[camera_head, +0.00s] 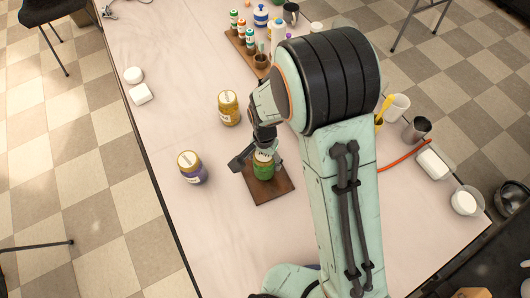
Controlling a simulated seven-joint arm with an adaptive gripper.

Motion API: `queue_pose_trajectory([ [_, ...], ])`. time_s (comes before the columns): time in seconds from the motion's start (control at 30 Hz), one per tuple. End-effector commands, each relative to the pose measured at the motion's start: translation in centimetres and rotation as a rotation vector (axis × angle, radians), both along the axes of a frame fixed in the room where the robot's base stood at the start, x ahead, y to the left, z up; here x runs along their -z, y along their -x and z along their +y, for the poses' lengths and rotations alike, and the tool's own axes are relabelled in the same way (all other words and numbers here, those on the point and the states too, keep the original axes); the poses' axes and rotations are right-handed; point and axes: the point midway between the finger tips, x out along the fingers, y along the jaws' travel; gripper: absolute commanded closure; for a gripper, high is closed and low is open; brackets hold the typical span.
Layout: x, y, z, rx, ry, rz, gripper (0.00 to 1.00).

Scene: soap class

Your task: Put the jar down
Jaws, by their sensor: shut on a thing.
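My gripper (254,156) is shut on a jar (263,170) with a white label and a green lower part. The jar is upright over a brown square board (270,192) on the table. Whether its base touches the board or hangs just above it I cannot tell. My gripper hides the jar's top. A yellow jar (229,108) stands behind it, and a purple jar with a yellow lid (191,167) stands to its left.
Two white soap-like pieces (137,85) lie at the left edge. A wooden rack (236,45) with small bottles is at the back. A white mug (398,106), a metal cup (417,129) and a white dish (433,164) stand right of my arm.

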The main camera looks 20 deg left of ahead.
Motion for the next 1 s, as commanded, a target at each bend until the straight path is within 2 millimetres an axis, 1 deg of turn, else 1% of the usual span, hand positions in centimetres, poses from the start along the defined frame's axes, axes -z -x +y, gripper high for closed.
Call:
queue_pose_trajectory([
  [0.27, 0.2, 0.0, 0.0, 0.0, 0.0, 0.0, 0.77],
  [0.3, 0.3, 0.0, 0.0, 0.0, 0.0, 0.0, 0.3],
  [0.37, 0.3, 0.0, 0.0, 0.0, 0.0, 0.0, 0.11],
  [0.4, 0.2, 0.0, 0.0, 0.0, 0.0, 0.0, 0.1],
  [0.67, 0.2, 0.0, 0.0, 0.0, 0.0, 0.0, 0.1],
  [0.77, -0.1, 0.0, 0.0, 0.0, -0.001, -0.001, 0.1],
  [0.87, -1.4, -0.1, 0.1, 0.0, -0.003, -0.004, 0.1],
  [0.97, -3.5, -0.1, 0.1, 0.0, -0.005, -0.005, 0.1],
  [1.0, -4.5, -0.1, 0.1, -0.001, -0.005, -0.006, 0.1],
])
